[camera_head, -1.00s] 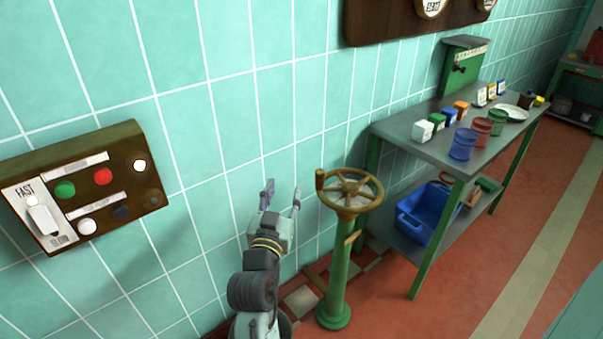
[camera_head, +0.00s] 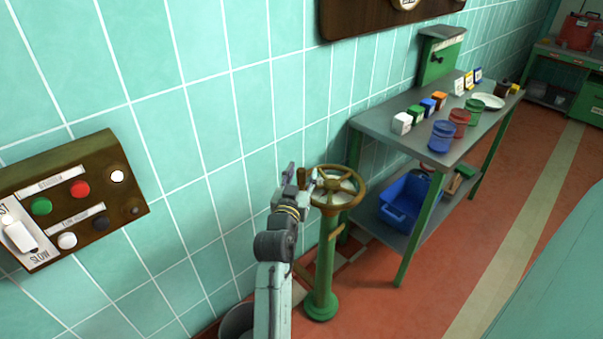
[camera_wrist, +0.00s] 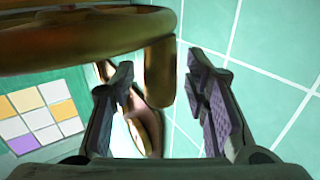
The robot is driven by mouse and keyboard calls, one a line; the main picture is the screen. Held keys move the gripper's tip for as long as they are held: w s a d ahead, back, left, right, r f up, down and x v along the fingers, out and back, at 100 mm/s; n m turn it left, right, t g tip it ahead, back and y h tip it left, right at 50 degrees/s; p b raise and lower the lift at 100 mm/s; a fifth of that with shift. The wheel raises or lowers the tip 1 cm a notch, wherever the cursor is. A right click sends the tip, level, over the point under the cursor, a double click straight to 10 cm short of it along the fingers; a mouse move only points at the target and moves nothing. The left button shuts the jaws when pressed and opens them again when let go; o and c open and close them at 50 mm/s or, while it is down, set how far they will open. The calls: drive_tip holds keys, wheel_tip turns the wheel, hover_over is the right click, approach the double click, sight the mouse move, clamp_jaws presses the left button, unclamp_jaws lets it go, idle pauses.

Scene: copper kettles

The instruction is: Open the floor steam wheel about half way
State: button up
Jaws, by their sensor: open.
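The floor steam wheel (camera_head: 350,198) is a brass-coloured handwheel with spokes, lying nearly flat on top of a green floor post (camera_head: 324,262). My gripper (camera_head: 302,173) is at the wheel's left edge in the head view, fingers apart and empty. In the wrist view the brass rim (camera_wrist: 75,45) crosses the upper left. The wheel's short handle (camera_wrist: 160,75) shows between my two open fingers (camera_wrist: 162,95), with visible gaps on both sides. In the head view my gripper largely hides this handle.
A tiled wall stands close behind my arm and the wheel. A control box (camera_head: 75,200) with buttons and a lever is on the wall at left. A grey-topped table (camera_head: 400,165) with cups, small boxes and a blue bin (camera_head: 400,200) below stands right. Red floor is open farther right.

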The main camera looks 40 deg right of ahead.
drive_tip(key=shift+c, duration=0.4)
clamp_jaws()
idle(0.6)
